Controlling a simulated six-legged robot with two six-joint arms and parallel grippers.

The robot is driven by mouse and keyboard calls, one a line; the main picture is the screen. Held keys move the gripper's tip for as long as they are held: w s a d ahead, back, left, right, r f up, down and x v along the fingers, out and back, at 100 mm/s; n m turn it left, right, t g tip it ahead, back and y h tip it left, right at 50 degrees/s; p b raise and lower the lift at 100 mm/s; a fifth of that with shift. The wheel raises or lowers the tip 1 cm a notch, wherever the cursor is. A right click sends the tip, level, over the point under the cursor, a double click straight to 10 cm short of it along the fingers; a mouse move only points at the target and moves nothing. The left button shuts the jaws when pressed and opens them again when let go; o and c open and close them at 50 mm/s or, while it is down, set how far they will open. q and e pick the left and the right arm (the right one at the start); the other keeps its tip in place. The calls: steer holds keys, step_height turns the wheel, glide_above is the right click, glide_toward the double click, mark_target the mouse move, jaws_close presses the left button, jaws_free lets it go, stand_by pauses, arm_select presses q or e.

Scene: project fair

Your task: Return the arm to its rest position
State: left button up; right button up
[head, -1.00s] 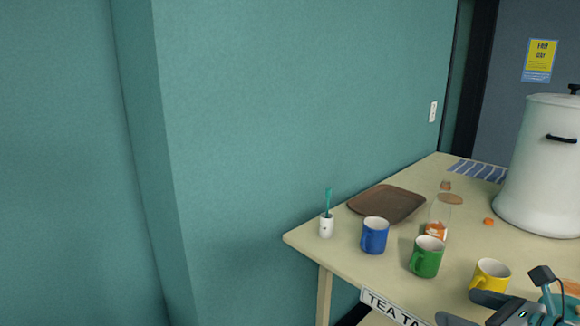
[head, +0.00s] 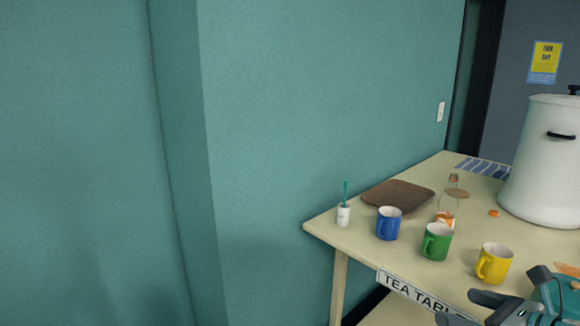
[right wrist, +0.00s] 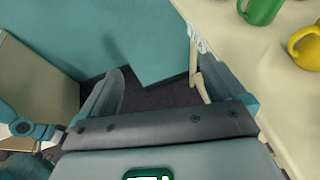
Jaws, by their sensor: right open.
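My right gripper (head: 476,308) is at the lower right of the head view, in front of the tea table (head: 357,235). Its fingers are apart. In the right wrist view the gripper (right wrist: 165,90) has nothing between its fingers, only dark floor and teal wall beyond. The table's edge lies close beside its right finger in that view. My left gripper is not in the head view.
A blue mug (head: 388,223), a green mug (head: 436,242) and a yellow mug (head: 494,263) stand along the table's front. Behind them are a brown tray (head: 398,196), a glass bottle (head: 447,208) and a white urn (head: 545,165). A white cup (head: 343,215) holds a teal brush. Teal wall fills the left.

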steer(key=a+f+n+g+y+p, duration=0.15)
steer(key=a+f+g, duration=0.35)
steer(key=a+f, duration=0.55)
steer(key=s+a+f+n+g+h+p, duration=0.1)
steer(key=s+a+f+n+g+h, duration=0.1)
steer(key=s+f+n, duration=0.8)
steer(key=s+a+f+n+g+h+p, duration=0.1)
steer(key=s+a+f+n+g, duration=0.3)
steer(key=f+n, duration=1.3)
steer(key=s+a+h, duration=0.1)
steer(key=s+a, duration=0.2)
steer(key=s, duration=0.3)
steer(key=shift+g, duration=0.3)
steer(key=shift+f, duration=0.1)
